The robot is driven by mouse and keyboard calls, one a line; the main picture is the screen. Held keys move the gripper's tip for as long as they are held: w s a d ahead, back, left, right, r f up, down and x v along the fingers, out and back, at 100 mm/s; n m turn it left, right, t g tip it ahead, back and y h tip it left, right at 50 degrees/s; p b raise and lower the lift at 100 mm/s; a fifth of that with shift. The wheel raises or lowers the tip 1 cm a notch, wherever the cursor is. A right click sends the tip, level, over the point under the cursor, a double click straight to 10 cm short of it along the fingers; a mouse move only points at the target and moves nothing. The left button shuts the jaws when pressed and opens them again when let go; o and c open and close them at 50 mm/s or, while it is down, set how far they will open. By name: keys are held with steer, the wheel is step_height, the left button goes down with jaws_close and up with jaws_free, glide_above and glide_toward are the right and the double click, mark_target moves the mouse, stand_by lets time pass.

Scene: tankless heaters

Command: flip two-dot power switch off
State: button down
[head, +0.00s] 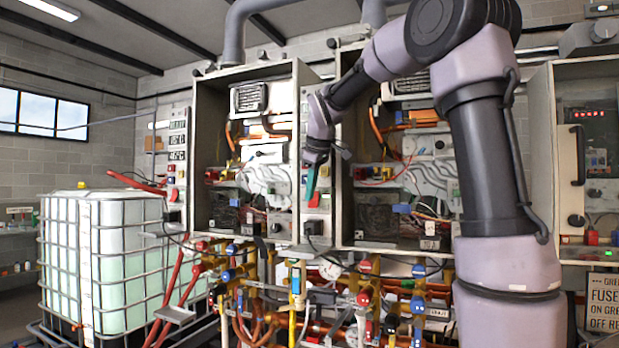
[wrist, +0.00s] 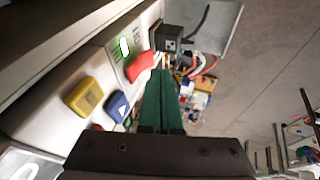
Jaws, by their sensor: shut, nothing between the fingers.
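A red rocker-like switch (wrist: 139,67) sits on the pale control panel in the wrist view, beside a lit green indicator (wrist: 124,47). I cannot make out dot marks on or near it, so I cannot tell whether it is the two-dot power switch or which way it is set. My gripper (wrist: 160,72) has its green fingers shut and empty, with the tips right beside the red switch; I cannot tell whether they touch. In the head view my gripper (head: 311,190) points down in front of the narrow panel between two open heater cabinets.
A yellow button (wrist: 85,97) and a blue button (wrist: 117,107) sit on the same panel. A black socket (wrist: 167,39) with a cable lies just beyond the red switch. Pipes and valves (head: 365,299) crowd below the cabinets. A caged white tank (head: 100,255) stands left.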

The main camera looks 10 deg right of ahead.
steer(key=shift+w+d+f, duration=0.45)
steer(key=shift+w+f, duration=0.05)
steer(key=shift+w, duration=0.2)
steer(key=shift+w+d+f+t, duration=0.15)
steer(key=shift+f+t, duration=0.1)
steer(key=shift+t, duration=0.15)
steer(key=shift+r, duration=0.9)
